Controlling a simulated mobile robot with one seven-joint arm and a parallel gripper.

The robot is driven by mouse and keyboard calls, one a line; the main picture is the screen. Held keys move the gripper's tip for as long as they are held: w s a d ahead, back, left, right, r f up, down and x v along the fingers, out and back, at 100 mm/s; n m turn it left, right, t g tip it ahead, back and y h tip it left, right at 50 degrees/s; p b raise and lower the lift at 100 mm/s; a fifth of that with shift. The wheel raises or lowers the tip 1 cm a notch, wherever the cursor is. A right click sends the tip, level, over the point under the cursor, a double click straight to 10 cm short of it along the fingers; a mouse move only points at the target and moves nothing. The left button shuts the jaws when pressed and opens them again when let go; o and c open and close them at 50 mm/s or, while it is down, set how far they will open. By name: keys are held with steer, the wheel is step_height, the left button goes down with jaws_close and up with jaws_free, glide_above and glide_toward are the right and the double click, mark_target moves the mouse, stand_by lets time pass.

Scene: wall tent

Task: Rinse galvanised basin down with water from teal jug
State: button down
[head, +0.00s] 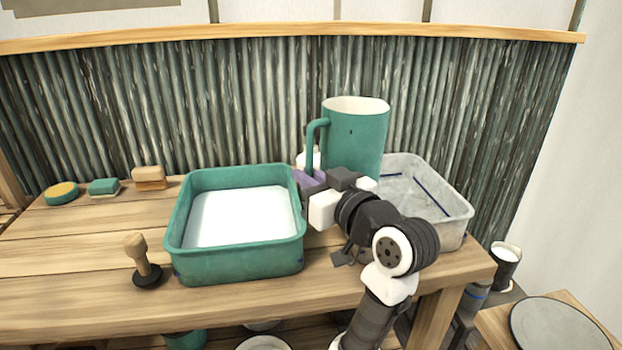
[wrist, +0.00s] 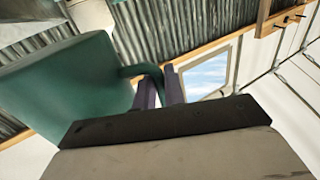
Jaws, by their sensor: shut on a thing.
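The teal jug (head: 353,143) is upright in the head view, raised in front of the corrugated wall. My gripper (head: 308,182) is shut on its handle at the jug's left side. In the wrist view the jug (wrist: 70,95) fills the left, and my gripper's purple fingers (wrist: 160,90) close around the handle. The galvanised basin (head: 462,215) is the grey, marked tub at the right end of the bench, partly hidden behind the jug and my arm. Its inside shows dark blue streaks. The jug's contents are out of sight.
A teal basin (head: 240,267) with white contents stands left of my gripper. A wooden-handled tool (head: 142,260) stands at its left. A round sponge (head: 62,193), a teal sponge (head: 104,187) and a brown brush (head: 149,178) line the back. The bench's front left is clear.

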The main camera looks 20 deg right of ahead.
mark_target(311, 153)
stand_by(0.4)
step_height(311, 153, up, 5)
steer(key=p, duration=0.4)
steer(key=shift+f, duration=0.1)
stand_by(1.1)
